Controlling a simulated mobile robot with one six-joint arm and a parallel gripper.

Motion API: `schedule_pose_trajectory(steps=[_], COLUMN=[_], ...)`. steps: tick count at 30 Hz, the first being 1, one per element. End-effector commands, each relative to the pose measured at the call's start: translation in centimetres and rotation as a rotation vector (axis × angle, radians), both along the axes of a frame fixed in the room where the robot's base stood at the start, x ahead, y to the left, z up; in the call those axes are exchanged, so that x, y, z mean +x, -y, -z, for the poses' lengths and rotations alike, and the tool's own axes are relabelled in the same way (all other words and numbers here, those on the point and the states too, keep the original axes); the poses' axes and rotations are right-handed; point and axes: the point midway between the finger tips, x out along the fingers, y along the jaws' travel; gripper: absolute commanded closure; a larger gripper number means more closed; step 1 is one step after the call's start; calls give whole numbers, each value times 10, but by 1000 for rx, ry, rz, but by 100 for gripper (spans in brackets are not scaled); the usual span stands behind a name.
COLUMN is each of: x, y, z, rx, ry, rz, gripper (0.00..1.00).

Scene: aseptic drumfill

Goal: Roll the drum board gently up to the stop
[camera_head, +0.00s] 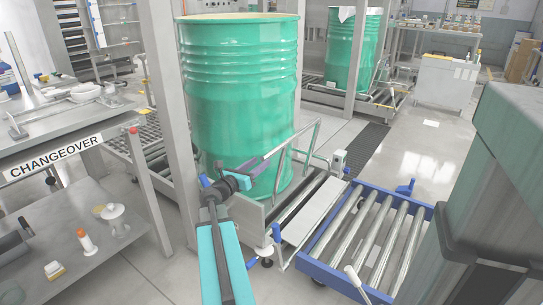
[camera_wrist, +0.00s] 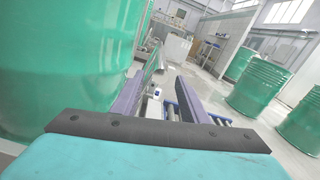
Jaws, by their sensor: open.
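A large green ribbed drum (camera_head: 238,90) stands upright on a low metal roller stand; it fills the left of the wrist view (camera_wrist: 60,60). A bent metal tube handle (camera_head: 318,135) rises beside the drum's lower right side. I cannot tell for sure which part is the drum board; the drum hides most of what is under it. My gripper (camera_head: 266,166) is in front of the drum's lower wall, close to the handle's left end. Its purple jaws (camera_wrist: 160,92) are apart in the wrist view, with no object clearly held. I cannot tell whether they touch the handle.
A blue-framed roller section (camera_head: 372,232) lies to the right of the stand. A steel post (camera_head: 172,110) stands left of the drum. A bench with a CHANGEOVER sign (camera_head: 52,157) is at the left. Another green drum (camera_head: 352,48) stands behind. A grey machine body (camera_head: 490,200) is at the right.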

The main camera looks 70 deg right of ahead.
Motion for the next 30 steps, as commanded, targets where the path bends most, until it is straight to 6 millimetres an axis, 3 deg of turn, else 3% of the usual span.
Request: schedule_pose_trajectory(steps=[30], x=[-9], y=[35], z=[1], rx=[0], ry=[0], rz=[1], gripper=[60])
